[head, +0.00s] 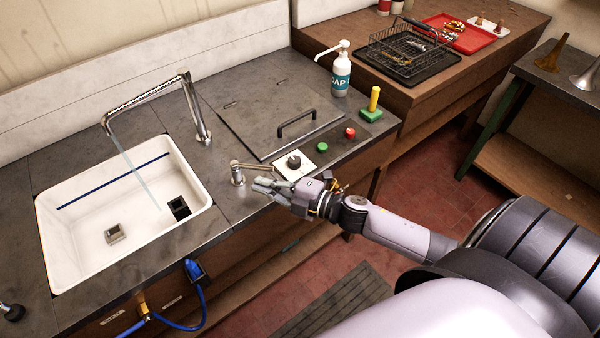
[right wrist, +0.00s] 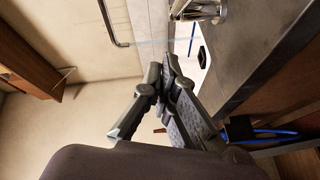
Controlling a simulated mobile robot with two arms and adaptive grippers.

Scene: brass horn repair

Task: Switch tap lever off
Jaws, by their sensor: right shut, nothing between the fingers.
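The silver tap (head: 148,95) arches over the white sink (head: 75,250), and a thin stream of water runs from its spout into the basin. The spout also shows in the right wrist view (right wrist: 110,25). A short metal tap lever (head: 238,174) stands on the counter right of the sink, its handle pointing right. My right gripper (head: 262,185) is shut and empty beside the lever, at the counter's front edge. I cannot tell whether it touches the lever. Its fingers show close together in the right wrist view (right wrist: 170,72). My left gripper is out of view.
A dial on a white plate (head: 294,166), a green button (head: 322,147) and a red button (head: 350,133) lie right of the lever. Behind them are a lid with a black handle (head: 297,122) and a soap bottle (head: 341,75). A blue hose (head: 197,290) hangs in front.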

